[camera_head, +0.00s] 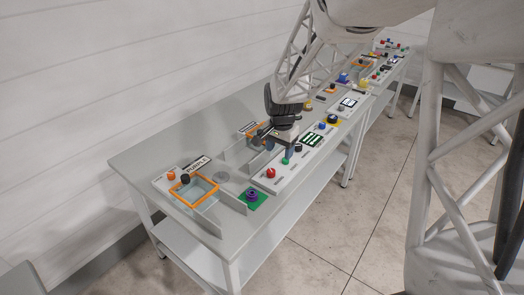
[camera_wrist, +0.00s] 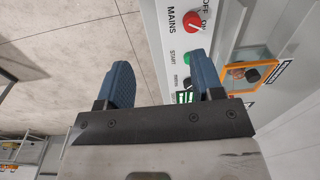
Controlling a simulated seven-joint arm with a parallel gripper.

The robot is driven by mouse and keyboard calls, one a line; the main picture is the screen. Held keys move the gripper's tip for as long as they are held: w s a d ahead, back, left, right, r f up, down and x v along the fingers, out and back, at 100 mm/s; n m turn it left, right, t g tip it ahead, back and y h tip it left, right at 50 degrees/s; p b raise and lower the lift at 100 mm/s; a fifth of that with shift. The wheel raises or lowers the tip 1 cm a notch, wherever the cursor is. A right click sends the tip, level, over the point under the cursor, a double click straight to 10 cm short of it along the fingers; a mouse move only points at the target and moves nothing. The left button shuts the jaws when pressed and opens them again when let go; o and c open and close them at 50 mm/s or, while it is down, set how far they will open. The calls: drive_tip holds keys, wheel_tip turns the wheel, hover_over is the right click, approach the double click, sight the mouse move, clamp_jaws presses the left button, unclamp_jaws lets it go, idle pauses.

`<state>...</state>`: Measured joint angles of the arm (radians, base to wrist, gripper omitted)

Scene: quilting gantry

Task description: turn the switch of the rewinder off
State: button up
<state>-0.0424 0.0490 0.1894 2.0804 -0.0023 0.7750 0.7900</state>
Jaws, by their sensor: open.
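My gripper (camera_head: 279,145) is open and empty above the control panel (camera_head: 262,182) on the near table; its blue fingers also show in the wrist view (camera_wrist: 163,82). A small black knob (camera_wrist: 187,84) shows beside the right finger in the wrist view, partly hidden; its label is too small to read surely. It appears as a black knob (camera_head: 298,148) close to the fingers in the head view. I cannot tell for sure which control is the rewinder's switch, nor its setting.
A red knob (camera_wrist: 193,22) marked MAINS, with OFF and ON, and a green START button (camera_wrist: 187,59) share the panel. An orange-framed window (camera_wrist: 270,62) with a black knob lies alongside. A purple round part (camera_head: 252,195) sits on a green pad. Low grey walls divide the tabletop.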

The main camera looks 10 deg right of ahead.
drive_tip(key=m, duration=0.2)
hover_over(271, 171)
drive_tip(key=shift+g, duration=0.3)
wheel_tip(271, 171, down, 8)
drive_tip(key=shift+w+f, duration=0.15)
drive_tip(key=shift+f, duration=0.1)
drive_tip(key=shift+f, duration=0.1)
drive_tip(key=shift+f, duration=3.8)
drive_tip(key=shift+c, duration=0.4)
drive_tip(key=c, duration=0.8)
drive_tip(key=shift+c, duration=0.2)
